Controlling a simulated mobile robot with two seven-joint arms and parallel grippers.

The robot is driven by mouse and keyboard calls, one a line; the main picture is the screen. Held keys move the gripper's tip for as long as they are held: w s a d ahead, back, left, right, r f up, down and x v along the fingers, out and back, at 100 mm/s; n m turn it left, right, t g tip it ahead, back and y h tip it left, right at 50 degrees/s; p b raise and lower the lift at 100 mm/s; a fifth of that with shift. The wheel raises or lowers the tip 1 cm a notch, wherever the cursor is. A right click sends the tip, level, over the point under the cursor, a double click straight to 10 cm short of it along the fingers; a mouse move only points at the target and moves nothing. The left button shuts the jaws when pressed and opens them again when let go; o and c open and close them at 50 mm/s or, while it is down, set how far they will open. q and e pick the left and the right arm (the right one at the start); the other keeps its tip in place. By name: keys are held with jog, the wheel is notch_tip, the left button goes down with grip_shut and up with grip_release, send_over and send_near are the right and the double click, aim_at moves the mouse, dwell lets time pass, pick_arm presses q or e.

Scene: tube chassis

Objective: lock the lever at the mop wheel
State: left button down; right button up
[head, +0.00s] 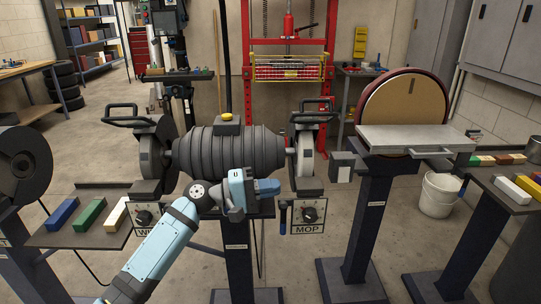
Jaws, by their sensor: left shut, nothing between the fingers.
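The bench grinder with a dark ribbed motor housing (230,150) stands on a pedestal in the middle of the head view. The pale mop wheel (304,160) is at its right end, partly inside a guard. Below it is a panel labelled MOP (307,229) with a dark dial (310,214). A lever with a blue grip (283,217) hangs down at the panel's left edge. My left gripper (270,187) is shut and empty in front of the motor housing, up and left of the lever. I cannot tell whether it touches anything. My right gripper is out of view.
A second panel with a dial (145,216) is at the grinder's left end, partly behind my arm. A disc sander (404,109) with a grey table (415,139) stands to the right. Coloured blocks lie on side shelves. A white bucket (440,193) stands on the floor.

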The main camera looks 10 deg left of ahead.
pick_arm(q)
notch_tip(320, 180, up, 7)
jog(key=p, duration=0.1)
jog(key=shift+r, duration=0.15)
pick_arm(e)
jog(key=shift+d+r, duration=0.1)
pick_arm(q)
jog(key=s+a+f+m+t+y, duration=0.15)
jog(key=s+f+y, duration=0.35)
jog(key=s+f, duration=0.75)
jog(key=s+f+m+t+y, duration=0.25)
jog(key=s+f+y, duration=0.35)
jog(key=f, duration=1.1)
jog(key=s+a+f+m+y, duration=0.2)
jog(key=s+f+m, duration=0.1)
jog(key=s, duration=0.9)
notch_tip(320, 180, up, 17)
jog(key=s+a+y+p, duration=0.1)
jog(key=a+p, duration=0.1)
jog(key=p, duration=2.4)
jog(key=shift+a+m, duration=0.15)
jog(key=shift+m, duration=0.15)
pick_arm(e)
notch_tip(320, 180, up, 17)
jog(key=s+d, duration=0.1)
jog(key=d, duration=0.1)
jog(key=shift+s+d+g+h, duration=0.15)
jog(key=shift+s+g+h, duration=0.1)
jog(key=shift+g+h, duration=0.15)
